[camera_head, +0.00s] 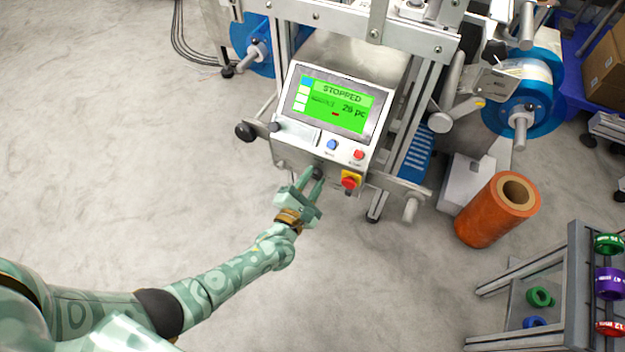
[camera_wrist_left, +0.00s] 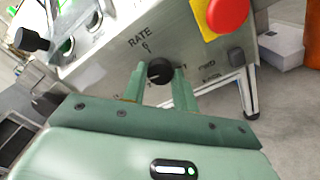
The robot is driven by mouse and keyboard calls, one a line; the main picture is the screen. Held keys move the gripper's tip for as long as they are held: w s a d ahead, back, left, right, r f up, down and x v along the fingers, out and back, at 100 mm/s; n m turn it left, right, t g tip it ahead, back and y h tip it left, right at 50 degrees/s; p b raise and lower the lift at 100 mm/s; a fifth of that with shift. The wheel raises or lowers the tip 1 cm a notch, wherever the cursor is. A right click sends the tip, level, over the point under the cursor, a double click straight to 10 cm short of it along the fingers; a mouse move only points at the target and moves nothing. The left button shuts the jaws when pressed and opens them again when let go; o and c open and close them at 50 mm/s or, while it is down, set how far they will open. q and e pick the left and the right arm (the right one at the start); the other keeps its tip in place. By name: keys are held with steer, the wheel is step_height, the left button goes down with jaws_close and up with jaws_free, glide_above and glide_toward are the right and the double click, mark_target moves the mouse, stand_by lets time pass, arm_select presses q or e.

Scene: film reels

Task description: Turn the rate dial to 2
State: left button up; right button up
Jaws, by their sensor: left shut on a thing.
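The rate dial (camera_wrist_left: 160,71) is a round black knob under the word RATE on the machine's metal front panel. It also shows in the head view (camera_head: 317,173), partly covered by my fingers. My left gripper (camera_head: 309,181) reaches up to the panel and is shut on the dial. In the left wrist view its two green fingers (camera_wrist_left: 159,78) stand on either side of the knob. A 1 is printed to the right of the dial; its exact pointer setting is too small to tell. My right gripper is not in view.
A red emergency knob on a yellow base (camera_head: 350,180) sits just right of the dial. Above are blue (camera_head: 332,145) and red (camera_head: 359,155) buttons and a green screen (camera_head: 333,103) reading STOPPED. An orange roll (camera_head: 490,212) stands at right. Floor at left is clear.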

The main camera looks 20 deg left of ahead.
arm_select(q)
steer(key=n, duration=0.2)
steer(key=shift+s+f+n+b, duration=0.1)
steer(key=shift+f+n+b, duration=0.2)
steer(key=shift+n+b, duration=0.1)
steer(key=n+b, duration=0.1)
steer(key=n, duration=0.2)
steer(key=shift+n+b, duration=0.45)
steer(key=shift+n, duration=0.85)
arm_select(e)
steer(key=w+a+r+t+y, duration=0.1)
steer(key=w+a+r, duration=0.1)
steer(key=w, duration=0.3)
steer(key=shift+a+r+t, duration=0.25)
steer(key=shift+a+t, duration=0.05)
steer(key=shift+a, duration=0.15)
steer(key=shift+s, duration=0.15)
arm_select(q)
steer(key=o, duration=1)
steer(key=shift+r, duration=0.15)
steer(key=shift+c, duration=0.2)
